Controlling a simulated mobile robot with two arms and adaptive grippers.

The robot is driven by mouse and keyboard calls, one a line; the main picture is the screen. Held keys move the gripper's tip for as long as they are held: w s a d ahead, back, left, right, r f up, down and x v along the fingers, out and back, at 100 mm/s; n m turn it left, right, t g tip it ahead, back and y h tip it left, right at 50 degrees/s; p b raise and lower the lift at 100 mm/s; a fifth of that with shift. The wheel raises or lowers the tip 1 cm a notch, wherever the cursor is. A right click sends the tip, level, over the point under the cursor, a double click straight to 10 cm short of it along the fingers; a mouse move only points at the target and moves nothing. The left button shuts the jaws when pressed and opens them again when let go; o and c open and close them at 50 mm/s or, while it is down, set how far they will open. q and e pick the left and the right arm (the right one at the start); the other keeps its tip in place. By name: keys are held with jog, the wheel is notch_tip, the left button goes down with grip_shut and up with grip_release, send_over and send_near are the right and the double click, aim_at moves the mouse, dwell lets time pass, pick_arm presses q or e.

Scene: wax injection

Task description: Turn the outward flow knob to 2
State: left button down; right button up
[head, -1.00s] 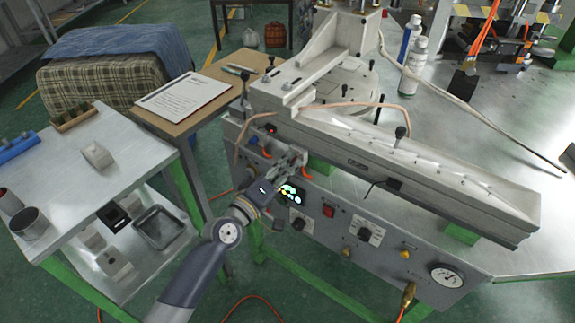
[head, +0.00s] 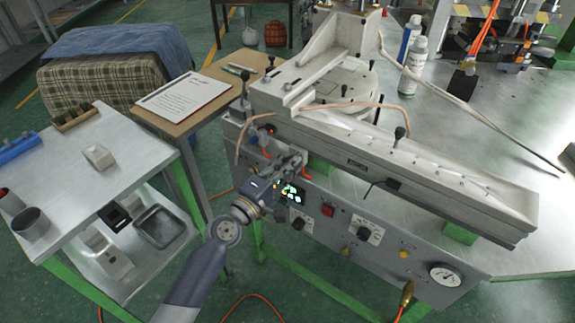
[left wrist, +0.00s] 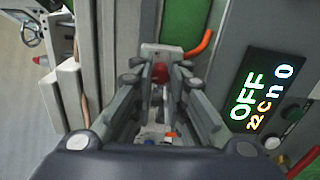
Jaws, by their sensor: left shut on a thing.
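The grey control panel (head: 330,225) of the wax machine faces me below the long metal bed. My left gripper (head: 291,160) is at the panel's upper left, just under the bed. Its fingers are closed together around a small part, apparently the flow knob, which they mostly hide. In the left wrist view the fingers (left wrist: 162,75) converge at the panel, with a bit of red between them. I cannot read the knob's setting. The lit display (left wrist: 262,95) beside the gripper reads OFF with other characters. My right gripper is in neither view.
Lower on the panel are a red switch (head: 328,210), a dial (head: 371,233), a yellow button (head: 404,254) and a pressure gauge (head: 445,274). An orange hose (left wrist: 200,43) runs close to the fingers. A metal cart (head: 75,190) stands at the left.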

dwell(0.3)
pick_arm(q)
jog(key=c, duration=1.6)
grip_release()
jog(key=shift+o, duration=0.2)
jog(key=v, duration=1.2)
